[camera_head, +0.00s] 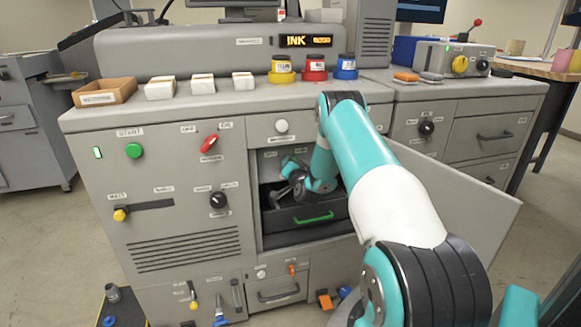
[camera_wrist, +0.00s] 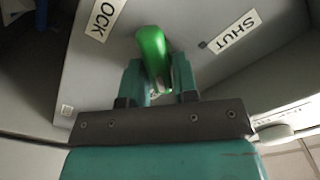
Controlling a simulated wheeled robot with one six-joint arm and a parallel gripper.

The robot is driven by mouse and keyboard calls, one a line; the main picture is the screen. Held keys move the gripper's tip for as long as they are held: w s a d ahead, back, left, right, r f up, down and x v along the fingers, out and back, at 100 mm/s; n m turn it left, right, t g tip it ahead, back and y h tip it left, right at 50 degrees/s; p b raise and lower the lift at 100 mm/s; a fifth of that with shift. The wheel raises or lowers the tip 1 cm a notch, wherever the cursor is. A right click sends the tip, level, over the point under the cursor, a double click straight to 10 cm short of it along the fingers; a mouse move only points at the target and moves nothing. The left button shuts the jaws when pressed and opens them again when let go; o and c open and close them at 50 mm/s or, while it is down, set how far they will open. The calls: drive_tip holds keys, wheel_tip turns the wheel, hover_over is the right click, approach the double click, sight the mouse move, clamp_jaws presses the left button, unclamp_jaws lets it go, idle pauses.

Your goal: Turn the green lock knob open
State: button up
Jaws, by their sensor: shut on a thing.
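The green lock knob (camera_wrist: 152,50) shows in the wrist view as an elongated green grip on a grey panel. It points up the picture, tilted slightly left, between a partly cut-off label ending in "OCK" and a "SHUT" label. My gripper (camera_wrist: 158,82) is shut on the knob, one teal finger on each side of it. In the head view my gripper (camera_head: 283,188) reaches into the open compartment of the grey machine (camera_head: 180,240). I cannot make out the knob there.
An open grey door (camera_head: 470,205) stands to the right of my arm. A dark drawer with a green handle (camera_head: 314,218) lies below my gripper in the compartment. Ink pots (camera_head: 314,70) and an orange tray (camera_head: 104,92) stand on the machine top.

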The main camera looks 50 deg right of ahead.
drive_tip(key=shift+s+f+m, duration=0.1)
drive_tip(key=shift+f+m, duration=0.15)
drive_tip(key=shift+m, duration=0.25)
drive_tip(key=o, duration=0.9)
drive_tip(key=shift+r, duration=0.1)
drive_tip(key=shift+c, duration=0.2)
drive_tip(key=b+v, duration=1.7)
drive_tip(key=b, duration=0.3)
drive_tip(key=shift+s+b, duration=0.15)
drive_tip(key=shift+b, duration=0.15)
drive_tip(key=shift+a, duration=0.2)
